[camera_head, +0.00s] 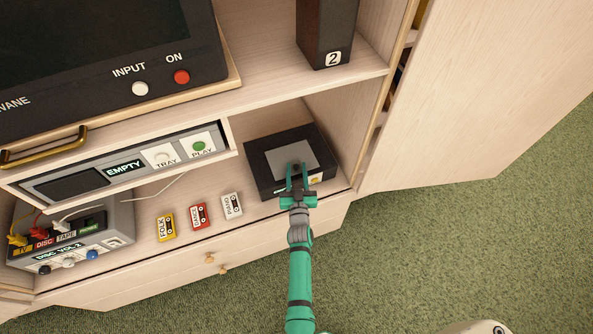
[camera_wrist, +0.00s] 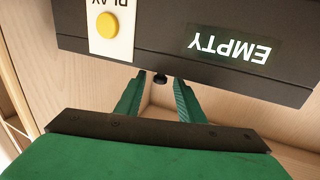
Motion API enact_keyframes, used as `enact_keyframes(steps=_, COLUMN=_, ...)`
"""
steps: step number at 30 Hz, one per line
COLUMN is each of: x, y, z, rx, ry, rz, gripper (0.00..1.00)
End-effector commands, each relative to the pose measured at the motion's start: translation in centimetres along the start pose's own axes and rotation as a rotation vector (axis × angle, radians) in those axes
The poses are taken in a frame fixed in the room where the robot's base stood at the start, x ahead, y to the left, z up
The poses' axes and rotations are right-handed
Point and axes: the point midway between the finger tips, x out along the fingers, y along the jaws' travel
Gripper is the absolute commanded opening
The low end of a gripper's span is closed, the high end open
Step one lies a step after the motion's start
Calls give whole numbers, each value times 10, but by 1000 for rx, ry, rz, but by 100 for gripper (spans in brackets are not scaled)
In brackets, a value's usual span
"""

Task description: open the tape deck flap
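The tape deck (camera_head: 262,162) is a dark box on the lower shelf at the right, with a grey flap panel (camera_head: 284,155) on top that looks flat and shut. In the wrist view its dark front (camera_wrist: 160,40) appears upside down, with a yellow PLAY button (camera_wrist: 107,25) and a display (camera_wrist: 228,46) reading EMPTY. My gripper (camera_head: 297,178) is at the deck's front edge, overlapping the flap in the head view. In the wrist view my gripper (camera_wrist: 157,90) has its green fingers apart. A small dark knob (camera_wrist: 160,79) shows between the fingertips; contact cannot be told.
FOLK, red and PIANO cassettes (camera_head: 166,228) (camera_head: 199,216) (camera_head: 232,206) lie left of the deck. A disc player (camera_head: 110,175) and grey switch box (camera_head: 100,245) are further left. A speaker (camera_head: 326,35) stands above. An open cabinet door (camera_head: 465,90) is at right.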

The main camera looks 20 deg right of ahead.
Motion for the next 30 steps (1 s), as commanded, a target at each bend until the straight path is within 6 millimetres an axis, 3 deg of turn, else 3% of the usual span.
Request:
enact_keyframes(steps=2, x=0, y=0, z=0, rx=0, ry=0, rz=0, gripper=30)
enact_keyframes(steps=6, x=0, y=0, z=0, rx=0, ry=0, rz=0, gripper=0)
enact_keyframes(steps=30, x=4, y=-4, z=-14, rx=-1, ry=8, rz=-6, gripper=0)
